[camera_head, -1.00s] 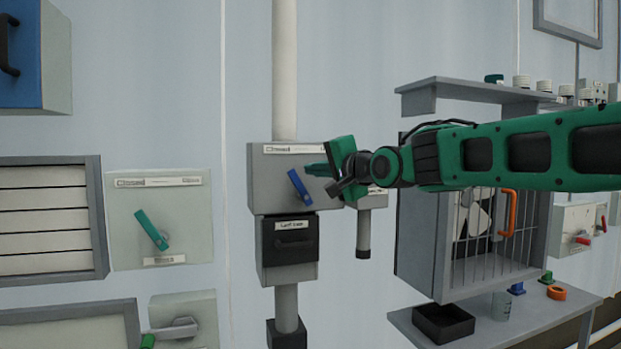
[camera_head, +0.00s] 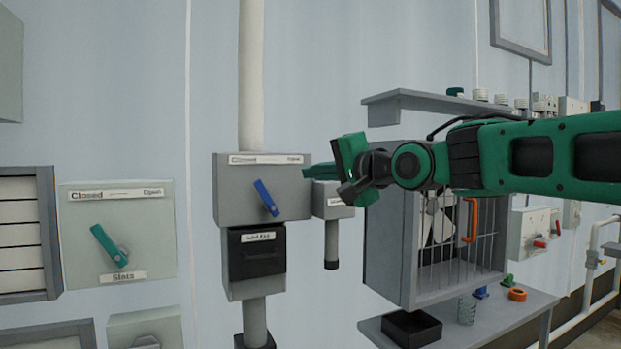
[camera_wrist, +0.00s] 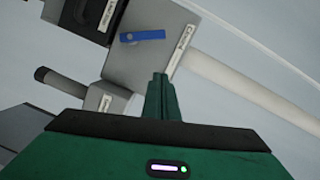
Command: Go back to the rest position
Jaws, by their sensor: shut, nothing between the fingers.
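My gripper (camera_head: 322,172) is shut and empty, at the end of my green and black arm that reaches in from the right. In the head view its tips lie in front of the right edge of a grey box (camera_head: 232,197) with a blue lever (camera_head: 266,197). The wrist view shows the shut fingers (camera_wrist: 161,88) pointing toward this box, with the blue lever (camera_wrist: 142,37) beyond them. I cannot tell the exact gap, but the fingers are apart from the lever.
A panel with a teal lever (camera_head: 108,245) labelled Slats is at left. A caged fan cabinet (camera_head: 391,245) hangs below my arm. A shelf (camera_head: 385,109) is above it and a bench with a black tray (camera_head: 411,328) below.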

